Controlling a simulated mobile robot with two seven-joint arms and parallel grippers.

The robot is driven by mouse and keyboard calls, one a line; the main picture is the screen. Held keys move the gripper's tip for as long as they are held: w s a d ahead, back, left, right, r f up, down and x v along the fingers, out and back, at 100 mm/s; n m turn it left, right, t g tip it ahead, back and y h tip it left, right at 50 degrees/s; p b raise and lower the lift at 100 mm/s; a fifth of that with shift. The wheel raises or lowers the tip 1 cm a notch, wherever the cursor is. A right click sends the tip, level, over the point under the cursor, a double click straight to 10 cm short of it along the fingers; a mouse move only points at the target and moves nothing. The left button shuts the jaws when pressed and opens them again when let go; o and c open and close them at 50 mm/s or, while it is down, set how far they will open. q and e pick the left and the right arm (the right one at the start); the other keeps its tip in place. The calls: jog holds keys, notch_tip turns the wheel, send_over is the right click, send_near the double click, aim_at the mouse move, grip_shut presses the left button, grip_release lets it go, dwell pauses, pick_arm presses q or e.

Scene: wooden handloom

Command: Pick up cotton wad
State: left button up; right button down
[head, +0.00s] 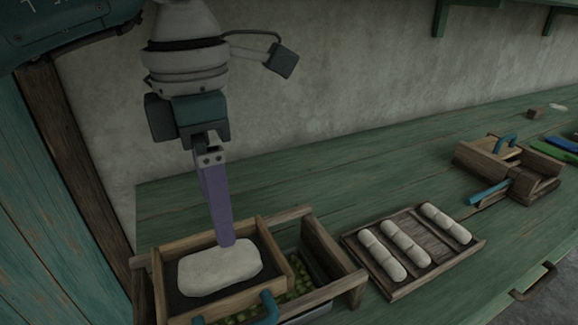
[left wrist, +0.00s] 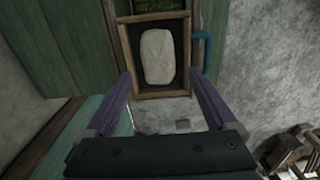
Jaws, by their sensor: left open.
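The cotton wad (head: 222,270) is a pale, rounded pad lying in a dark-lined wooden box (head: 276,243) at the near left of the bench. It also shows in the left wrist view (left wrist: 158,55). My left gripper (head: 226,242) points down over the box. In the head view its purple finger overlaps the far edge of the wad; I cannot tell whether it touches. In the left wrist view the two fingers (left wrist: 159,78) are spread wide, with nothing between them, and the wad lies beyond the tips. My right gripper is not in view.
The box sits over a larger wooden container (head: 343,268) holding green bits. A blue handle (head: 268,304) sticks up at the box's near side. To the right is a wooden tray (head: 430,247) of white rolls, then a wooden device (head: 508,165). Bench space behind is clear.

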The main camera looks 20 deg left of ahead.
aim_at(230, 256)
pick_arm(q)
notch_tip(230, 256, down, 4)
jog(key=shift+w+d+r, duration=0.1)
jog(key=shift+r, duration=0.05)
jog(key=f, duration=0.6)
jog(key=shift+w, duration=0.25)
jog(key=c, duration=1.2)
notch_tip(230, 256, up, 20)
jog(key=shift+r+p, duration=0.1)
jog(key=shift+p, duration=0.5)
jog(key=shift+c, duration=0.2)
